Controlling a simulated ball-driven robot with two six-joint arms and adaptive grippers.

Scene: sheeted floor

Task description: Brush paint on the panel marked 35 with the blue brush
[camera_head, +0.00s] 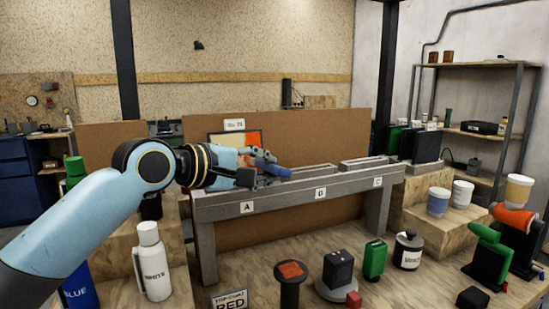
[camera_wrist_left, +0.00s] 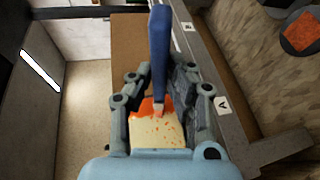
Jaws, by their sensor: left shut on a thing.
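My left gripper (camera_head: 255,177) is shut on the blue brush (camera_head: 270,165), above the left part of the grey rack near label A. In the left wrist view the brush's blue handle (camera_wrist_left: 160,45) sticks out past the fingers (camera_wrist_left: 158,100). A panel (camera_head: 250,139) with orange paint and a paler area stands behind the gripper, partly hidden by it. A small tag (camera_head: 234,124) sits above it, too small to read surely. Orange and cream (camera_wrist_left: 155,132) show between the fingers in the left wrist view. Whether bristles touch the panel cannot be told. My right gripper is out of view.
The grey rack (camera_head: 300,193) carries labels A, B and C. Cups and tools crowd the right.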

